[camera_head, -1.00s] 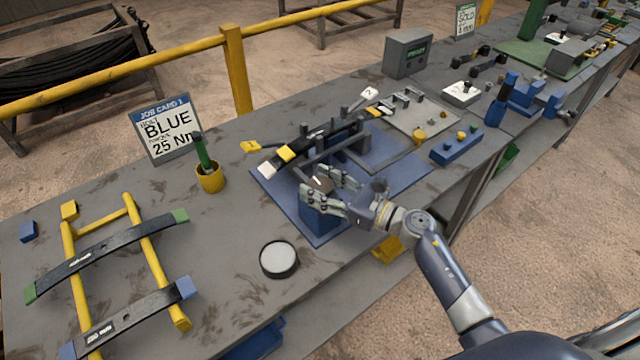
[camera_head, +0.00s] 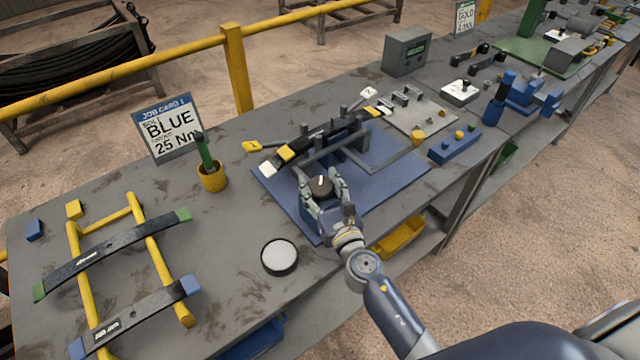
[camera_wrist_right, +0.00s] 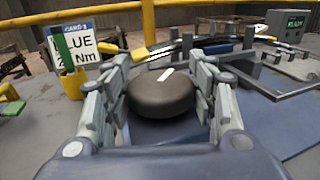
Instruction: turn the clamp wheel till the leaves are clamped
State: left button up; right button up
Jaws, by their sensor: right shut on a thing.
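The clamp wheel (camera_head: 319,186) is a dark round knob with a white mark, on a blue block at the near side of the blue fixture plate (camera_head: 385,200). My right gripper (camera_head: 322,184) is around it, shut on its rim. In the right wrist view the wheel (camera_wrist_right: 161,94) sits between both fingers, its white mark pointing away and slightly right. The dark leaves (camera_head: 325,138) with yellow and white ends lie in the fixture behind the wheel. Whether they are pressed tight cannot be told. My left gripper is not in view.
A yellow rack (camera_head: 150,258) with two leaf springs stands at left. A round white-topped dark puck (camera_head: 279,257) sits near the bench edge. A yellow cup with a green tool (camera_head: 211,177), a job card (camera_head: 168,128) and a grey box (camera_head: 407,50) stand farther back.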

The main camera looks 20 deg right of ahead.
dwell(0.3)
jog(key=o, duration=1.1)
jog(key=s, duration=1.2)
jog(key=shift+d, duration=0.15)
jog(key=shift+h, duration=0.3)
